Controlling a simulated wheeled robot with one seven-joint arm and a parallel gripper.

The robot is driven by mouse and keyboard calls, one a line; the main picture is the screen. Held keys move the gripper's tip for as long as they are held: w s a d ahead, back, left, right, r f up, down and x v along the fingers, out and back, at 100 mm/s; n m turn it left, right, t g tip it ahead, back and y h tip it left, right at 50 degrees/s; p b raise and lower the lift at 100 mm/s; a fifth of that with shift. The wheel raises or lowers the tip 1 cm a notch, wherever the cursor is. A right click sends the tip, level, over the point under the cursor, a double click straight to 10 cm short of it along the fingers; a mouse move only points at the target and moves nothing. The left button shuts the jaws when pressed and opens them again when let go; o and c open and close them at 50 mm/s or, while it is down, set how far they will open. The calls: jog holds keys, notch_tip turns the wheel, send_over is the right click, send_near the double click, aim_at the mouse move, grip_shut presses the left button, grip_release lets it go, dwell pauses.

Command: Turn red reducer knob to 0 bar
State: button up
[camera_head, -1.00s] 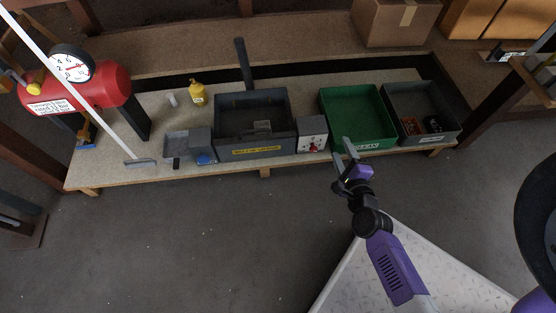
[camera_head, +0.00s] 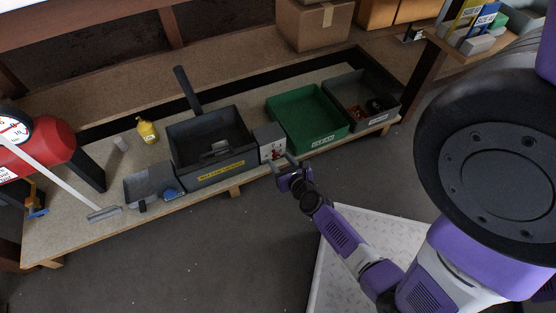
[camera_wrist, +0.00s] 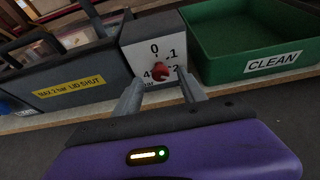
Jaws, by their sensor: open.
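The red reducer knob (camera_wrist: 160,71) sits on the front face of a small grey-and-white box (camera_wrist: 153,33) in the wrist view. The printed marks 0, 1, 2 and 4 show around it, with 0 above. My gripper (camera_wrist: 162,88) is open, its two fingers on either side of the knob's lower part in the picture; I cannot tell whether they touch it. In the head view the knob (camera_head: 275,155) is small beside my gripper (camera_head: 284,166), and its pointing direction is unclear. The red tank (camera_head: 42,150) with a round gauge (camera_head: 12,130) stands at the left, partly cut off.
A dark grey bin (camera_head: 212,147) with a yellow label stands left of the box, and the green CLEAN tray (camera_head: 318,140) right of it. A yellow bottle (camera_head: 147,131) stands farther left. The floor before the bench is clear.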

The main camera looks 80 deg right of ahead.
jog(key=shift+x, duration=1.15)
jog(key=shift+s, duration=0.1)
grip_shut()
